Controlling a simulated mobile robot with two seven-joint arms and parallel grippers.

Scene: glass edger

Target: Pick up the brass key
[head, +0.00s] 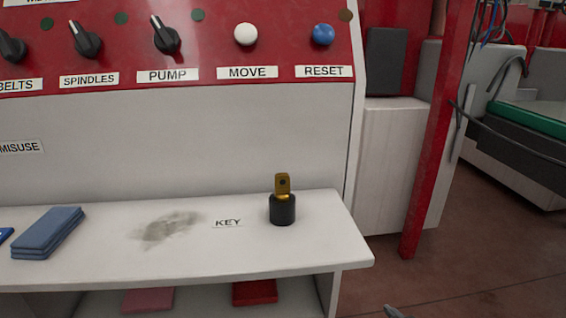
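The brass key (283,183) stands upright in the head view, at the right end of a white shelf (200,261). Its flat golden top has a dark hole. Its lower end goes into a short black cylinder (282,210), which hides the rest of it. A label reading KEY (228,223) lies on the shelf just left of the cylinder.
Folded blue cloths (48,233) lie on the shelf's left part, with a grey smudge (168,228) beside them. A red panel with knobs and buttons (210,55) rises behind. A red post (432,150) stands right. Space above the key is clear.

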